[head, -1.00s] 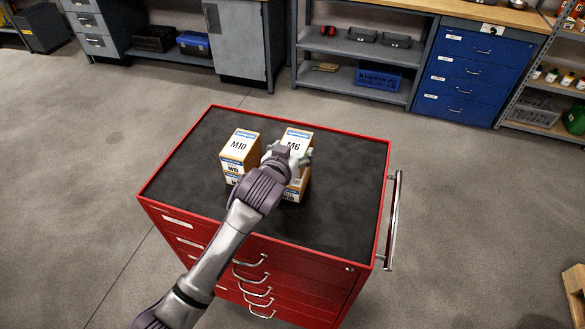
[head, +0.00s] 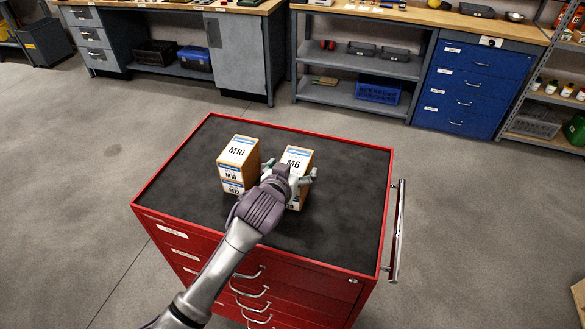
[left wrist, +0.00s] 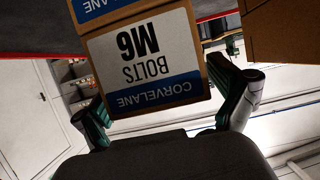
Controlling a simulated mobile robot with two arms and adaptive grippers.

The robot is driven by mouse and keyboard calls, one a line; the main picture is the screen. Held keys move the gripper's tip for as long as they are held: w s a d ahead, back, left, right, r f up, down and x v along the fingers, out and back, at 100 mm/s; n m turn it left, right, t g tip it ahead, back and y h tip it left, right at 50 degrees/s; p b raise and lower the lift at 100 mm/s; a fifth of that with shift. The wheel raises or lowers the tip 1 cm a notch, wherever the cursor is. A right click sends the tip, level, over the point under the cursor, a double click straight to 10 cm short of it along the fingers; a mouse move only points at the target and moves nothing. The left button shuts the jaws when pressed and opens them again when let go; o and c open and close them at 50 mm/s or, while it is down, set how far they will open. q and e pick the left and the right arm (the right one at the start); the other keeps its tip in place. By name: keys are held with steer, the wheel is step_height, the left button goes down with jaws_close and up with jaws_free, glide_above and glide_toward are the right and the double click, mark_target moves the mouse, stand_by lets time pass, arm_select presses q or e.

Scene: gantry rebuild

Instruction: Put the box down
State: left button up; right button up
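The M6 bolt box (head: 297,158) is brown cardboard with a white and blue label. It stands upright on the right part of the red cabinet's black top, and appears to rest on another box (left wrist: 100,8) below it. My left gripper (head: 291,174) is at the near side of the M6 box, with one finger on each side of it. In the left wrist view the M6 box (left wrist: 145,60) sits between the green-padded fingertips, which appear to touch its sides. The gripper hides part of the stack in the head view. My right gripper is not in view.
The red cabinet's black top (head: 345,190) is clear at the right and around the edges. Workbenches and blue drawers (head: 465,90) stand far behind.

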arm_select(q)
steer(key=shift+r, duration=0.2)
steer(key=shift+s+a, duration=0.1)
steer(key=shift+s, duration=0.2)
steer(key=b+v, duration=0.1)
steer(key=v, duration=1)
steer(key=shift+r+b, duration=0.15)
steer(key=shift+b, duration=0.2)
steer(key=shift+s, duration=0.15)
stand_by(0.6)
